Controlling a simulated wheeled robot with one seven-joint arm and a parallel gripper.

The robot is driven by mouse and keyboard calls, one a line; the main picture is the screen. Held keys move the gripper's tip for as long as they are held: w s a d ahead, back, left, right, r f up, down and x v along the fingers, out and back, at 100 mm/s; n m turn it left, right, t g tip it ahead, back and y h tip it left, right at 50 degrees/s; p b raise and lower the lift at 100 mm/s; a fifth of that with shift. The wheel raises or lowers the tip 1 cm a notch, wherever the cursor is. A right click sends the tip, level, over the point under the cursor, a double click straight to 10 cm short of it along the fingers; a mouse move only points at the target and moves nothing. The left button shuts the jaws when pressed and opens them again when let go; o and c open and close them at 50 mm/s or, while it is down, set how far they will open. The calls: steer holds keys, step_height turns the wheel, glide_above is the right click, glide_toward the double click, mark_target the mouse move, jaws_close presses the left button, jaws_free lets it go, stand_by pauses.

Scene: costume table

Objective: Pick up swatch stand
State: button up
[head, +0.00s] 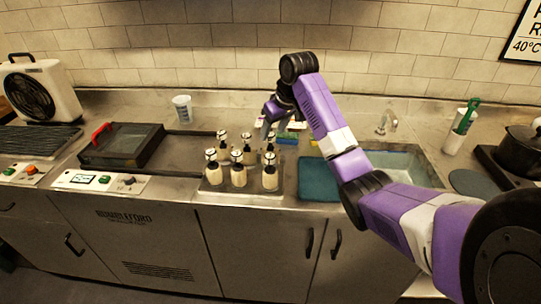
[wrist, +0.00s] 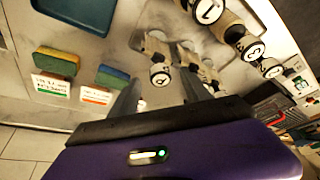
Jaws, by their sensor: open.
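No object is plainly marked as the swatch stand. Two small white printed cards stand on the counter, one with a green stripe (wrist: 50,86) and one with an orange stripe (wrist: 97,95); either may be it, and I cannot tell which. They are left of my gripper (wrist: 160,88) in the wrist view. My gripper is open, with its two fingers apart and nothing held between them. Numbered bottles (wrist: 160,72) show beyond and between the fingers. In the head view my gripper (head: 268,122) is over the counter behind the bottles (head: 238,172), partly hiding the area by the cards.
A yellow-green sponge (wrist: 57,62) and a blue-green sponge (wrist: 112,77) lie beside the cards. Several bottles stand close together, near my fingers. A blue tray or mat (head: 319,180) lies left of the sink (head: 405,163). A clear cup (head: 182,108) stands at the back left.

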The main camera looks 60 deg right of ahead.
mark_target(271, 134)
steer(key=shift+x, duration=1.7)
steer(key=shift+w+d+r, duration=0.1)
steer(key=shift+w, duration=0.05)
jaws_close()
